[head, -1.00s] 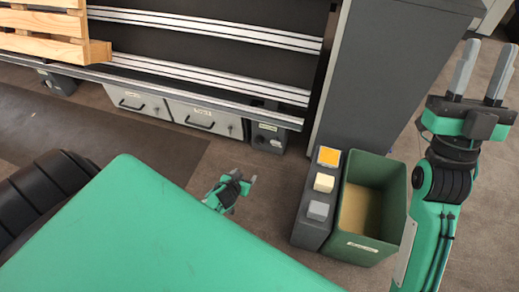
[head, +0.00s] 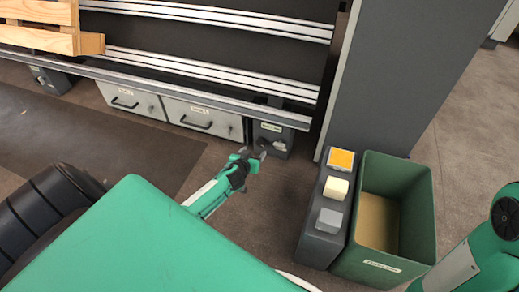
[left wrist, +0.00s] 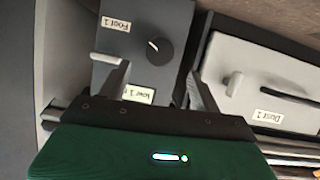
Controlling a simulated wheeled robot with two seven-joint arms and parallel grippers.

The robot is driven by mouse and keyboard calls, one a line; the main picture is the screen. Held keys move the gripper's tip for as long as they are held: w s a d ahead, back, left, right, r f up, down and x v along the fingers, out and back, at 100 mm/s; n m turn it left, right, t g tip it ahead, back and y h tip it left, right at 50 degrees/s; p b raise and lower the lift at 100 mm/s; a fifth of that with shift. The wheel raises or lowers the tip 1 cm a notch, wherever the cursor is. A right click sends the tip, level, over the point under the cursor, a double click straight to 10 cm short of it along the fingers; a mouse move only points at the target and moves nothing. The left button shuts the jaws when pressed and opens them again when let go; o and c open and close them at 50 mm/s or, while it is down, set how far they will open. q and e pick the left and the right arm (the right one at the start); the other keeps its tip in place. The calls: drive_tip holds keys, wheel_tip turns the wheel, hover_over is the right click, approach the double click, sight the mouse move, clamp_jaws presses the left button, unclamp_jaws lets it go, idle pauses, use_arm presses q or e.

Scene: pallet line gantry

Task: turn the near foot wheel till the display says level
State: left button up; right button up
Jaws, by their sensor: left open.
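The near foot unit is a dark grey box (head: 272,132) under the right end of the rail frame. In the left wrist view its face (left wrist: 165,20) carries a "Foot 1" label (left wrist: 116,25) and a round dark foot wheel (left wrist: 159,46) with a white mark. A small white plate (left wrist: 139,95), perhaps the display, seems to read "low 1"; part of it is hidden. My left gripper (head: 260,152) is open in front of the box. In the left wrist view its fingers (left wrist: 159,72) stand apart, short of the wheel, with nothing between them. My right gripper is out of view.
Drawers (head: 203,119) with black handles sit left of the foot box. A tall grey cabinet (head: 395,70) stands to the right. A dark button box (head: 318,247) and a green bin (head: 425,215) stand on the floor nearer me. A wooden pallet (head: 40,40) is at upper left.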

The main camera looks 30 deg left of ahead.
sight(261, 144)
use_arm(q)
drive_tip(key=b+x, duration=0.3)
drive_tip(key=x, duration=0.3)
drive_tip(key=shift+w+f, duration=0.25)
drive_tip(key=shift+f, duration=0.1)
drive_tip(key=shift+w+a+b, duration=0.15)
drive_tip(key=shift+w+b, duration=0.15)
drive_tip(key=shift+w, duration=0.15)
drive_tip(key=shift+c, duration=0.5)
drive_tip(key=c, duration=0.9)
